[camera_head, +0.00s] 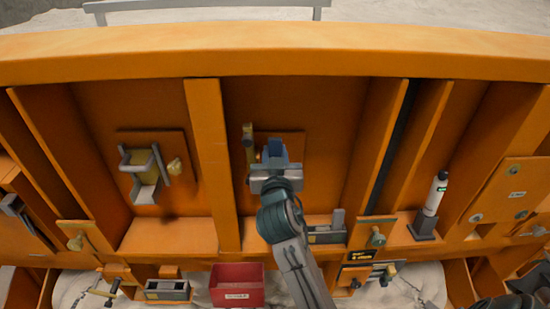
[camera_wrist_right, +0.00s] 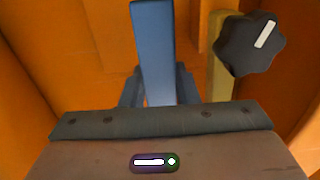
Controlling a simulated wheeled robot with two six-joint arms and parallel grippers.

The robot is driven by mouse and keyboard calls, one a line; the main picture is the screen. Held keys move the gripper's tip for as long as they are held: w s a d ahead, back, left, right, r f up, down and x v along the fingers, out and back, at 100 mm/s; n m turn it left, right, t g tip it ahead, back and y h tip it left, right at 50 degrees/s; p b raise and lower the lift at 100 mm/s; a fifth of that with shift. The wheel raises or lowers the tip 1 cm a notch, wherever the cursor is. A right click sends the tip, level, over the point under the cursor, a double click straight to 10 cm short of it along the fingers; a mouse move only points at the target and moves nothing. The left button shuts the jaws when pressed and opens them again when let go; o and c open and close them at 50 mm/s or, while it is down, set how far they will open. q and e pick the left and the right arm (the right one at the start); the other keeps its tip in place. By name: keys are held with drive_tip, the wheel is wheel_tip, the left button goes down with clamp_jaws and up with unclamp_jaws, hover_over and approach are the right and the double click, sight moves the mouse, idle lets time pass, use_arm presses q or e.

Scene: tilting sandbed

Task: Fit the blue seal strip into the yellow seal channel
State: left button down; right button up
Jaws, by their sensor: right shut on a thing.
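My right gripper (camera_head: 275,160) is in front of the orange back wall in the middle bay. It is shut on the blue seal strip (camera_wrist_right: 153,50), which stands up between the fingers in the right wrist view. In the head view the strip and the blue fingertips are hard to tell apart. A narrow yellow upright piece (camera_head: 249,165) stands just left of the gripper; it may be the yellow seal channel. It also shows in the right wrist view (camera_wrist_right: 217,90), right of the strip and apart from it in the picture.
A dark lobed knob (camera_wrist_right: 248,42) sits by the yellow piece. A grey bracket (camera_head: 146,178) is on a plate in the left bay. A red bin (camera_head: 237,286) stands below. A white cylinder (camera_head: 435,195) stands at right. Orange ribs (camera_head: 214,165) divide the bays.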

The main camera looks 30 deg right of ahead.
drive_tip(key=shift+s, duration=0.2)
drive_tip(key=shift+s+d, duration=0.15)
drive_tip(key=shift+d, duration=0.1)
drive_tip(key=shift+w+f+b, duration=0.25)
drive_tip(key=shift+f+b, duration=0.15)
drive_tip(key=shift+f, duration=0.05)
drive_tip(key=shift+f+b, duration=0.55)
drive_tip(key=shift+b, duration=0.05)
drive_tip(key=shift+w+d+f+b, duration=0.15)
drive_tip(key=shift+w+f+b, duration=0.05)
drive_tip(key=shift+f+b, duration=0.8)
drive_tip(key=shift+f, duration=0.2)
